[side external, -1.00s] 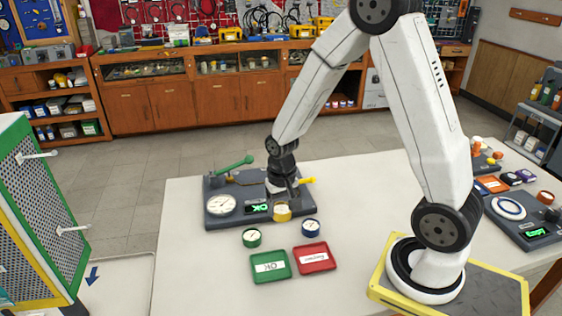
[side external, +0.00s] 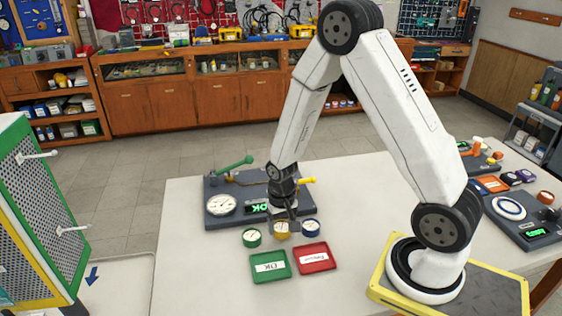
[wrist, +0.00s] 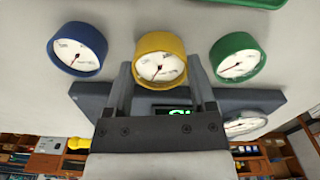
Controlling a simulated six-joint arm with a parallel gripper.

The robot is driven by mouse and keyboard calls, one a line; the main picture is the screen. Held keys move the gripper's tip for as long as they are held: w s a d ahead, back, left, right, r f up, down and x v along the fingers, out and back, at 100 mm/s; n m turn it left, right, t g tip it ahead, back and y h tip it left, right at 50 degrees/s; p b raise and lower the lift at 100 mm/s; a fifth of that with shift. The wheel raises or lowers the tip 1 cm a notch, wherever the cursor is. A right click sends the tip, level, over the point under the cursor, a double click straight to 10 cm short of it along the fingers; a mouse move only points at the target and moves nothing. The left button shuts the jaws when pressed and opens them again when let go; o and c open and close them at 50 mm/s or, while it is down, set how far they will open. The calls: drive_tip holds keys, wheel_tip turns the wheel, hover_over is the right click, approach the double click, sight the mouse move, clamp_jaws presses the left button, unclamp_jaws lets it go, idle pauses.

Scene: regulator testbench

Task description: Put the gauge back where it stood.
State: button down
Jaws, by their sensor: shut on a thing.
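My gripper (side external: 284,221) is shut on the yellow gauge (side external: 281,230), which has a white dial. The wrist view shows the yellow gauge (wrist: 160,58) between the two fingers, its face turned toward the camera. It is in the row between the green gauge (side external: 251,238) on the left and the blue gauge (side external: 311,228) on the right, in front of the test bench (side external: 216,222). I cannot tell whether it touches the table. In the wrist view the blue gauge (wrist: 78,48) is on the left and the green gauge (wrist: 237,57) on the right, both apart from my fingers.
A green tray (side external: 270,267) and a red tray (side external: 314,257) lie in front of the gauges. The table's front left is clear.

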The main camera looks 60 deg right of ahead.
sight(282, 226)
drive_tip(key=shift+f, duration=0.5)
drive_tip(key=shift+f, duration=0.1)
unclamp_jaws()
wheel_tip(282, 226, up, 12)
idle(1.0)
idle(0.5)
drive_tip(key=s+a+r+n+t, duration=0.1)
drive_tip(key=s+a+n+t, duration=0.1)
drive_tip(key=s+a+n, duration=0.4)
drive_tip(key=shift+a+r+n+t, duration=0.3)
drive_tip(key=shift+a+r+n, duration=0.1)
